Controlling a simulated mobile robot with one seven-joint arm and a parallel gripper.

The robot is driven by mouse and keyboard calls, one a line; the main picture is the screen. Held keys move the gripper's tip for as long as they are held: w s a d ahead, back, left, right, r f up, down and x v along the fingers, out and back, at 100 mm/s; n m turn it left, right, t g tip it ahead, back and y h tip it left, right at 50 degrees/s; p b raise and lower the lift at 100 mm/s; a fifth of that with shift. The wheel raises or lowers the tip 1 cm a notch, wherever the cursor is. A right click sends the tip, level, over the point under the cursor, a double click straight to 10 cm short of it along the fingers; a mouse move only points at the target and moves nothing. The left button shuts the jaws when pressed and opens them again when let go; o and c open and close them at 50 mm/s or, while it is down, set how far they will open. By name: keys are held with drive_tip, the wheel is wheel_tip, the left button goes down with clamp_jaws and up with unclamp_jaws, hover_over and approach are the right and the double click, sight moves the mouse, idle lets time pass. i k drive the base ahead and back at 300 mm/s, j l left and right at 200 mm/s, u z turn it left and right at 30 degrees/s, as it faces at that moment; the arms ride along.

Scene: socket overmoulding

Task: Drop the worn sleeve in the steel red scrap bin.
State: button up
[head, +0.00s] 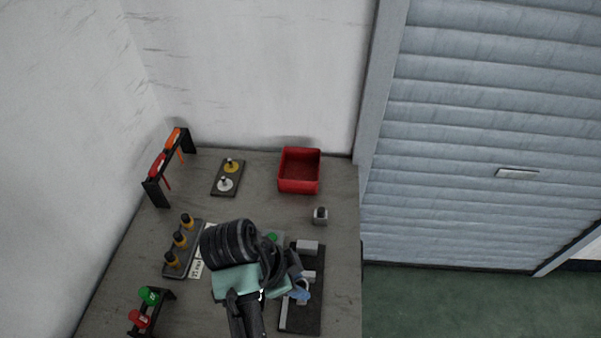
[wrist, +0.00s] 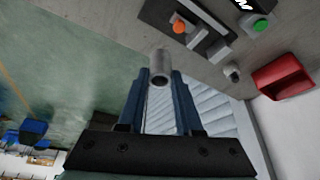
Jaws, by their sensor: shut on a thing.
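The worn sleeve, a grey hollow cylinder (wrist: 160,66), is held between the two blue fingers of my gripper (wrist: 161,78) in the wrist view. Its open end faces the camera. In the head view my gripper (head: 300,290) is over the black fixture at the right of the bench, partly hidden by my arm. The red scrap bin (head: 299,172) is an open box at the back right of the bench, apart from my gripper. It also shows at the right of the wrist view (wrist: 283,78). Its visible inside looks empty.
A small grey part (head: 320,216) stands between bin and fixture (head: 302,316). A tool rack (head: 168,166), a plate with yellow and white discs (head: 228,178), a peg block (head: 182,250) and a red-and-green stand (head: 150,308) are at the left.

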sight(306, 177)
drive_tip(key=i, duration=0.55)
drive_tip(key=i+j+z, duration=0.15)
drive_tip(key=i, duration=0.45)
drive_tip(key=i+j, duration=0.15)
drive_tip(key=i, duration=0.4)
drive_tip(key=l+z, duration=0.05)
